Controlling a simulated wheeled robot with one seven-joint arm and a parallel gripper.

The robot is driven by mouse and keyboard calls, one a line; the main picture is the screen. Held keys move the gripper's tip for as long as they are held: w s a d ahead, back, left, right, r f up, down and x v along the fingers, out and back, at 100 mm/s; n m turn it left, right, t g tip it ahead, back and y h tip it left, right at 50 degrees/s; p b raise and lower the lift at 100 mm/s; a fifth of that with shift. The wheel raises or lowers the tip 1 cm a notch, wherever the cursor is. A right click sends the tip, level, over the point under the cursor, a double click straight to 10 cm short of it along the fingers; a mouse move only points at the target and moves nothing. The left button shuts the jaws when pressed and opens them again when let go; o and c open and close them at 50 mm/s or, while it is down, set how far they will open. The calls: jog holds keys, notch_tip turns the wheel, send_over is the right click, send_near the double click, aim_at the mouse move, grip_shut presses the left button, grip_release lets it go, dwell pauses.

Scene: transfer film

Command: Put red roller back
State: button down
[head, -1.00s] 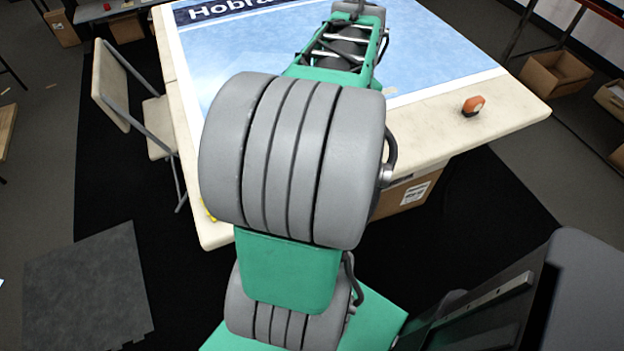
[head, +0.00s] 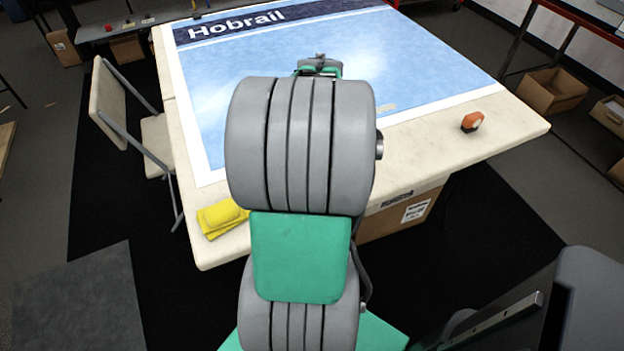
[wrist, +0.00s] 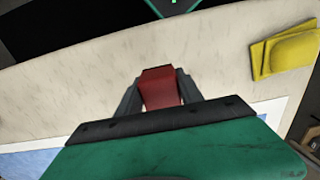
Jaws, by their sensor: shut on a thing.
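The red roller (wrist: 160,88) shows in the wrist view as a red block between the two dark fingers of my gripper (wrist: 158,90). My gripper is shut on it, over the cream-coloured table border near the edge. Whether the roller touches the table I cannot tell. In the head view my own arm hides the gripper and the roller.
A poster marked "Hobrail" (head: 300,45) covers most of the table (head: 500,125). A folded yellow cloth (head: 222,217) lies at the near left corner; it also shows in the wrist view (wrist: 285,52). An orange object (head: 472,122) sits at the right. A folding chair (head: 112,100) stands left.

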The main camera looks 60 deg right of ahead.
jog(key=shift+w+a+f, duration=0.15)
jog(key=shift+w+f, duration=0.4)
jog(key=shift+f, duration=0.1)
jog(key=shift+w+f, duration=0.15)
jog(key=shift+f, duration=0.8)
jog(key=shift+w+f, duration=0.15)
jog(key=shift+f, duration=0.8)
jog(key=shift+f, duration=0.2)
jog(key=c, duration=0.8)
grip_release()
jog(key=shift+o, duration=0.2)
